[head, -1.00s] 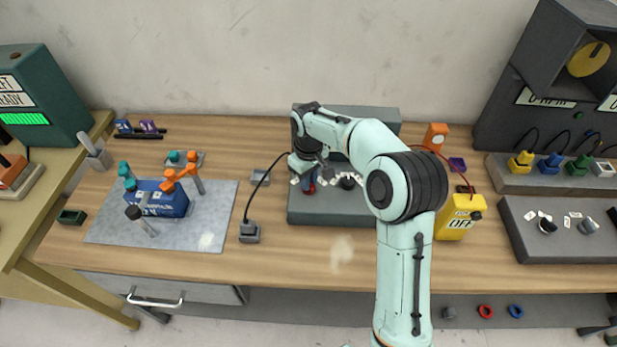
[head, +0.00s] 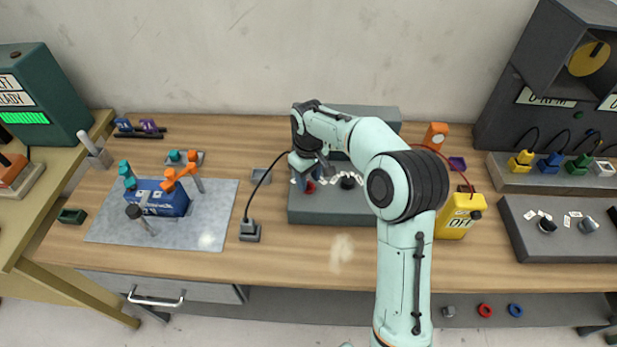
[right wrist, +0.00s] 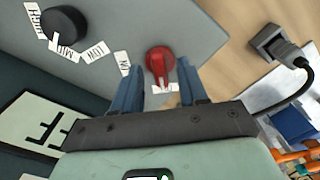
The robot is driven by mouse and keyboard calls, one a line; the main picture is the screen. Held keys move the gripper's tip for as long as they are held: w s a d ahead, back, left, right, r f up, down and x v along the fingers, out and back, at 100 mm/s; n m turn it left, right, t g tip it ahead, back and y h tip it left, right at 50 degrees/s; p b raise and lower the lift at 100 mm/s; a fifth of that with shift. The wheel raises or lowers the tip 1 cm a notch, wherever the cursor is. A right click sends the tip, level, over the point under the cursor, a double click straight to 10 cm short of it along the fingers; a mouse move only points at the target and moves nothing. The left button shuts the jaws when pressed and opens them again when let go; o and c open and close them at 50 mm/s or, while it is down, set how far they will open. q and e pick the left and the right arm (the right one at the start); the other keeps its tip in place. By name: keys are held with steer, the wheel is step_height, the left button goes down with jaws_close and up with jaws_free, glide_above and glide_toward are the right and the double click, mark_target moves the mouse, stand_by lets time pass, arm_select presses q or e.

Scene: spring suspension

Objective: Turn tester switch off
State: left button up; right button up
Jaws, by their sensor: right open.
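The tester is a grey box (head: 335,209) at the middle of the bench. Its red switch knob (head: 310,187) shows just below my right gripper (head: 306,180). In the right wrist view the red switch (right wrist: 160,60) has a raised grip pointing towards a white label (right wrist: 163,88) between the fingers. Another small label (right wrist: 122,63) lies beside it. My right gripper (right wrist: 158,88) is open, its two blue fingers apart on either side of the grip's end, with nothing held. I cannot tell whether they touch it. My left gripper is not in view.
A black knob (right wrist: 64,22) with several labels is on the same panel. A cable with a grey plug (head: 250,231) lies left of the tester. A yellow box (head: 459,216) marked OFF stands to its right. The bench front is mostly clear.

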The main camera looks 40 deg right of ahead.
mark_target(308, 181)
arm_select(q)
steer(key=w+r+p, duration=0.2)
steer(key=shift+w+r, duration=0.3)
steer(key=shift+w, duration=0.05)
arm_select(e)
step_height(308, 181, up, 13)
